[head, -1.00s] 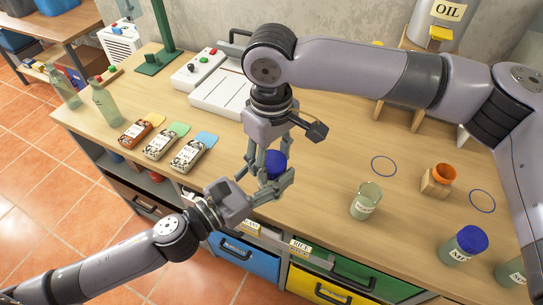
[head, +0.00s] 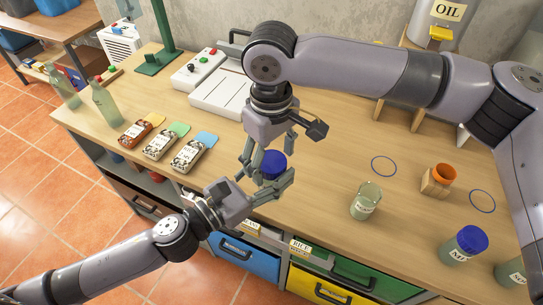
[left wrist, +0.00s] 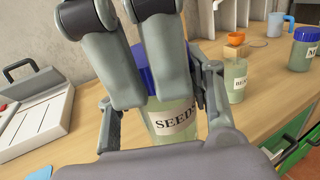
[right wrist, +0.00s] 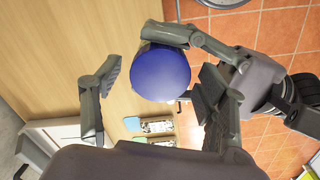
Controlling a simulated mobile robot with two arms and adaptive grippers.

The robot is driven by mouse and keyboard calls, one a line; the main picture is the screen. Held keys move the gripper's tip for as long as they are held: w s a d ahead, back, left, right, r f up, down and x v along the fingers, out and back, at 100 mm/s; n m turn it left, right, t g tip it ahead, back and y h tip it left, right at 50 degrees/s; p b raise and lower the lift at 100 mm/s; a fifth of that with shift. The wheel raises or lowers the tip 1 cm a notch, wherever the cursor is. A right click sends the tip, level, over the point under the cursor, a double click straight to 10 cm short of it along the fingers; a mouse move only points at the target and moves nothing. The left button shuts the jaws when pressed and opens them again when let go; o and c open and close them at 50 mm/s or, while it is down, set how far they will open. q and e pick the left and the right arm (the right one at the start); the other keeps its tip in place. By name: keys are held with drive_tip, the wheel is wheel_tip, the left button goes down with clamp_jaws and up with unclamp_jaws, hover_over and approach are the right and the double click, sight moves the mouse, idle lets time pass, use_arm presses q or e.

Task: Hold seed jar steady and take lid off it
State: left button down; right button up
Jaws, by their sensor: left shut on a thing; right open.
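The seed jar (left wrist: 178,122) is pale green glass with a "SEEDS" label. Its blue lid (head: 272,164) sits on top. The jar stands upright near the front edge of the workbench (head: 320,190). My left gripper (head: 266,186) reaches in from the front and is shut around the jar body, below the lid. My right gripper (right wrist: 158,78) is above, pointing down, with its fingers open on either side of the lid and apart from it. The lid also shows in the right wrist view (right wrist: 160,72). Fingers hide part of the jar.
An open labelled jar (head: 366,202), an orange cup on a wooden block (head: 434,188) and a blue-lidded jar (head: 464,246) stand to the right. Blue rings (head: 384,166) mark bare bench. Seed packets (head: 188,156) lie left, with a white device (head: 222,100) behind.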

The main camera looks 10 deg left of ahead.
wheel_tip(320, 180, up, 7)
drive_tip(key=shift+r, duration=0.2)
drive_tip(key=shift+c, duration=0.2)
drive_tip(key=shift+f, duration=3.85)
drive_tip(key=shift+c, duration=0.6)
drive_tip(key=c, duration=1.1)
drive_tip(key=o, duration=1.3)
drive_tip(key=shift+c, duration=0.2)
drive_tip(key=shift+r, duration=0.1)
